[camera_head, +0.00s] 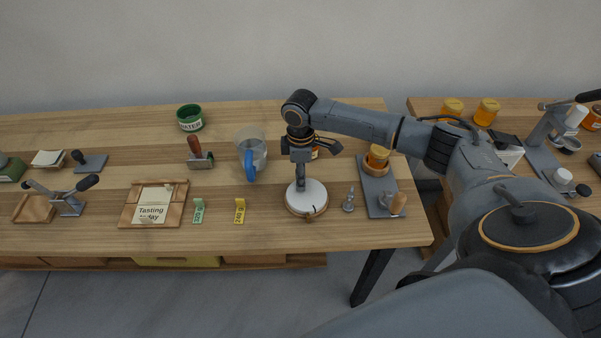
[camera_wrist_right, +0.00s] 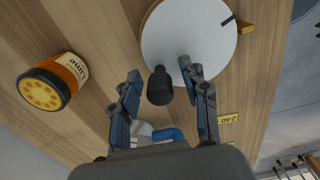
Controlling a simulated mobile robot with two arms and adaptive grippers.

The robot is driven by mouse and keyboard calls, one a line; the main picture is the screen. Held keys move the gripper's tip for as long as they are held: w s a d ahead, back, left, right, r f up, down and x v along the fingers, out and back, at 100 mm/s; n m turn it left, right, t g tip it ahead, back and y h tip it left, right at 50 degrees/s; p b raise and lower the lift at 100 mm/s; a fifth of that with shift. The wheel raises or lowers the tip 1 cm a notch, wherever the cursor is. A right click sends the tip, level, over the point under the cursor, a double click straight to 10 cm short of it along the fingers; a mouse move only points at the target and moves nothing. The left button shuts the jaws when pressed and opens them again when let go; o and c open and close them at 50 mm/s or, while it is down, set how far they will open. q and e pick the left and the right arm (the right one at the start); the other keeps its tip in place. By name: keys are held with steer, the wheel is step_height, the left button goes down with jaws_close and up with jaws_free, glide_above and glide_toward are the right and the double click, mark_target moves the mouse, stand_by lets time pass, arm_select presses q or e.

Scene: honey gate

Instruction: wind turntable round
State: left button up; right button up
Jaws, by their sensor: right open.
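The turntable is a white disc (camera_head: 311,196) on a wooden base, near the front right of the main table. Its white top also shows in the right wrist view (camera_wrist_right: 190,30), with a short black mark (camera_wrist_right: 228,20) near its rim by a wooden pointer (camera_wrist_right: 246,28). A dark upright knob (camera_wrist_right: 160,86) stands near the disc's edge. My right gripper (camera_head: 300,183) points down over the disc. In the right wrist view its open fingers (camera_wrist_right: 162,90) lie either side of the knob, with a visible gap on the left. My left gripper is out of view.
A clear jug with a blue handle (camera_head: 251,155) stands behind left of the turntable. A honey jar (camera_wrist_right: 52,82) is close by. A small grey figure (camera_head: 349,201) and a grey stand (camera_head: 369,187) lie to the right. Yellow (camera_head: 240,211) and green (camera_head: 198,211) tags lie left.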

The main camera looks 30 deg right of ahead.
steer(key=shift+c, duration=0.2)
jaws_close()
steer(key=shift+r+p, duration=0.15)
steer(key=shift+p, duration=0.15)
steer(key=m+p, duration=0.1)
steer(key=p, duration=0.1)
steer(key=d+m+p, duration=0.1)
steer(key=m+p, duration=0.1)
steer(key=p, duration=0.1)
steer(key=shift+s+r, duration=0.2)
steer(key=shift+d+m+p, duration=0.1)
steer(key=shift+m+p, duration=0.25)
steer(key=shift+m, duration=0.05)
steer(key=shift+d+f, duration=0.1)
steer(key=shift+f, duration=0.15)
steer(key=shift+o, duration=0.2)
jaws_free()
